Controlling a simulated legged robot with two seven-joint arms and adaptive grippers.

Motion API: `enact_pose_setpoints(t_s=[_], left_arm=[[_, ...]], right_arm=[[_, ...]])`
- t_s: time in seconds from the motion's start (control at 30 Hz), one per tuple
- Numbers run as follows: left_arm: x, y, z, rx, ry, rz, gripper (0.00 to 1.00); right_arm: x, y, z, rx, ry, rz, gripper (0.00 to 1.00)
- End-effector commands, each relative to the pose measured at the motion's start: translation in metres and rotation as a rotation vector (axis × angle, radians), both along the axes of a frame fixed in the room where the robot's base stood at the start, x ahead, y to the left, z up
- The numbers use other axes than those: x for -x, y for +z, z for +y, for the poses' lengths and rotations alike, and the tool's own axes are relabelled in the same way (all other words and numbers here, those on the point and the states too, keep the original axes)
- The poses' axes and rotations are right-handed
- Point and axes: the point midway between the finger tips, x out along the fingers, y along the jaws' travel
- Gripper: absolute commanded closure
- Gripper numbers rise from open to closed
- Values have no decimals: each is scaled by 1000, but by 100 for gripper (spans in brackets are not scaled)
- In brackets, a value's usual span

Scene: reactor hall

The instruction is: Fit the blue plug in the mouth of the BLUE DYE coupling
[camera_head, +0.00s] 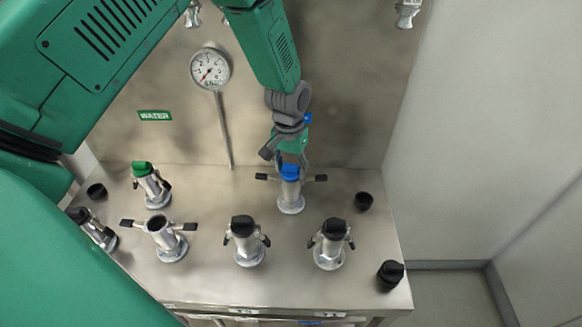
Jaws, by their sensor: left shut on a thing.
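My left gripper (291,160) points down and is shut on the blue plug (290,172). The plug is upright at the mouth of a metal coupling (291,197) at the back right of the steel bench. This coupling's two black-tipped levers stick out to the sides. I cannot tell from here whether the plug is seated fully or only rests at the rim. No BLUE DYE label is readable on it. My right gripper is not in view.
A coupling with an empty mouth and spread levers (168,241) stands front left. A green-capped coupling (150,188) and several black-capped ones (247,244) stand around. Loose black caps (390,274) lie on the bench (215,285). A gauge (210,69) and WATER label (155,116) are behind.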

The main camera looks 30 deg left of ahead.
Motion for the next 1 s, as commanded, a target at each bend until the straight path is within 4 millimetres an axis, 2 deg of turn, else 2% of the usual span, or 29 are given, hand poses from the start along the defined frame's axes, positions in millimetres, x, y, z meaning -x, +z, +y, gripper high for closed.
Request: enact_pose_setpoints(t_s=[0.03, 0.07, 0.1, 0.13, 0.43, 0.57, 1.0], left_arm=[[2, -1, -1, 1, -1, 5, 100], [2, -1, -1, 1, -1, 5, 52], [2, -1, -1, 1, -1, 5, 38], [2, -1, -1, 1, -1, 5, 31], [2, 0, 0, 1, 0, 3, 31], [1, 10, 0, 1, 0, 1, 31], [0, 95, 1, -1, -1, 1, 31]], right_arm=[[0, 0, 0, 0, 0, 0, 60], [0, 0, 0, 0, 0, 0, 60], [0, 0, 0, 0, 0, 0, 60], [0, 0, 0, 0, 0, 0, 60], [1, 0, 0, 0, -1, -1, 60], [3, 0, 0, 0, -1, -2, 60], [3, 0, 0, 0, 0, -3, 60]])
